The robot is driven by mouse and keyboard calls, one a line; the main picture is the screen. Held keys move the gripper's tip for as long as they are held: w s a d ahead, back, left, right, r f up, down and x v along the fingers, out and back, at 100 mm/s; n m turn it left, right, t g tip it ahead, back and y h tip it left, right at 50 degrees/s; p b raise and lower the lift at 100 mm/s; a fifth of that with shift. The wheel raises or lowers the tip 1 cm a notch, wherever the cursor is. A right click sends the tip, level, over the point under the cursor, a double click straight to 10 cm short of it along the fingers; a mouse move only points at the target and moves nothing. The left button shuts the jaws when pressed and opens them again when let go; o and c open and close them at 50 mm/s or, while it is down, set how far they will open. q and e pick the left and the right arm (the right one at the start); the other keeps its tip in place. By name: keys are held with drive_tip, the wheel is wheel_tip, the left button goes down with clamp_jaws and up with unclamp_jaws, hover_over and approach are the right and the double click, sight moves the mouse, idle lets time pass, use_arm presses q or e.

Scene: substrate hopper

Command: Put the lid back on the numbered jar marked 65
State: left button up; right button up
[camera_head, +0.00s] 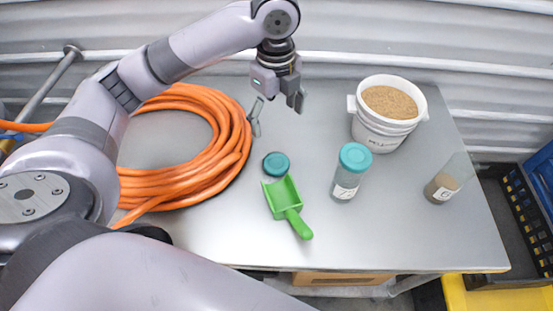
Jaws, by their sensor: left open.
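A teal lid (276,165) lies loose on the metal table, just above the green scoop. An open clear jar (444,182) with brown contents stands upright near the table's right edge. Its label seems to start with a 6; the rest is too small to read. Another jar (347,180) with a teal lid on stands near the middle; its label seems to start with a 1. My left gripper (277,106) is open and empty above the back of the table, up from the loose lid and apart from it. My right gripper is not in view.
A green scoop (284,198) lies just below the loose lid. A white bucket (380,131) of brown granules stands at the back right. A coiled orange hose (215,155) fills the left. Bare table lies between the closed and open jars.

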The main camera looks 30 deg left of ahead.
use_arm(q)
drive_tip(key=p, duration=0.2)
hover_over(276, 162)
drive_tip(key=f, duration=1.1)
drive_tip(key=shift+s+d+f, duration=0.1)
drive_tip(key=shift+s+f, duration=0.1)
drive_tip(key=shift+f, duration=0.5)
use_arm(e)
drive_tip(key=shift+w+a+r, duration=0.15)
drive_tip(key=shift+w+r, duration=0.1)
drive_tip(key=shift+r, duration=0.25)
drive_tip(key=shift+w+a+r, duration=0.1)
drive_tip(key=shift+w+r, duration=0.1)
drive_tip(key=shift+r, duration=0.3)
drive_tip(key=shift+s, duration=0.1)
use_arm(q)
drive_tip(key=shift+f, duration=0.2)
wheel_tip(276, 162, down, 4)
drive_tip(key=shift+w+r+p, duration=0.15)
drive_tip(key=shift+r+p, duration=0.05)
drive_tip(key=shift+p, duration=0.7)
drive_tip(key=shift+f, duration=0.6)
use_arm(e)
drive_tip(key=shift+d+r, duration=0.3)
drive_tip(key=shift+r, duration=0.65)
